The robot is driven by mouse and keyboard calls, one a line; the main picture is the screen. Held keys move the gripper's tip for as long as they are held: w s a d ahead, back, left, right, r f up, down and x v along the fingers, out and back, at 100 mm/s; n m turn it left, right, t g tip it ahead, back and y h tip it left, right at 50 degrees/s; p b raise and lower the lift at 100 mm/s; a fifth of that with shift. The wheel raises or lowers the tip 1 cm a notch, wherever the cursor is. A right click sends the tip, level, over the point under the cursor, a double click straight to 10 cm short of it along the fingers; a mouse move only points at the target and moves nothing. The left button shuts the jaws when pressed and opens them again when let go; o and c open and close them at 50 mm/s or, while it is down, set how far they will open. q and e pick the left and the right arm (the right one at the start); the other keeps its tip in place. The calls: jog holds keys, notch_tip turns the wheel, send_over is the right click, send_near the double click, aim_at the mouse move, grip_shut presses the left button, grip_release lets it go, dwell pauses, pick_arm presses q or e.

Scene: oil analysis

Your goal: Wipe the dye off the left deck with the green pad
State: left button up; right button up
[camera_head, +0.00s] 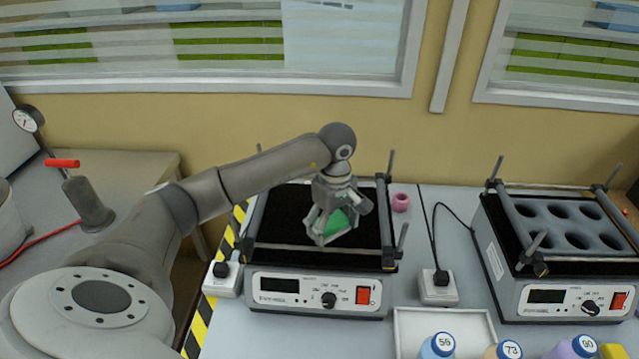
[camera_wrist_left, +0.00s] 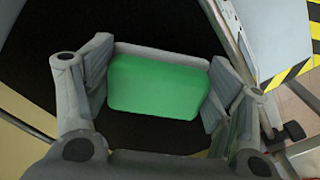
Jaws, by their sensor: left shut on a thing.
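The green pad (camera_head: 337,224) is in my left gripper (camera_head: 335,226), over the black top of the left deck (camera_head: 280,215). The fingers are shut on the pad. In the left wrist view, the pad (camera_wrist_left: 157,87) sits between the two fingers of the gripper (camera_wrist_left: 158,92), with the dark deck surface (camera_wrist_left: 200,28) behind it. I cannot tell whether the pad touches the deck. No dye is clearly visible; the gripper and pad hide part of the surface. My right gripper is in neither view.
The left deck has upright posts and a crossbar (camera_head: 320,248) along its front. A pink ring (camera_head: 400,202) stands to its right. A second device with round wells (camera_head: 560,228) is further right. A white tray (camera_head: 420,325) and several numbered bottles (camera_head: 437,346) are in front.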

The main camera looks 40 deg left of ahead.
pick_arm(q)
jog(key=shift+w+r+p, duration=0.15)
jog(key=shift+r+p, duration=0.25)
jog(key=shift+r, duration=0.45)
notch_tip(320, 180, up, 3)
jog(key=shift+r+p, duration=0.1)
jog(key=shift+p, duration=0.75)
jog(key=shift+r, duration=0.45)
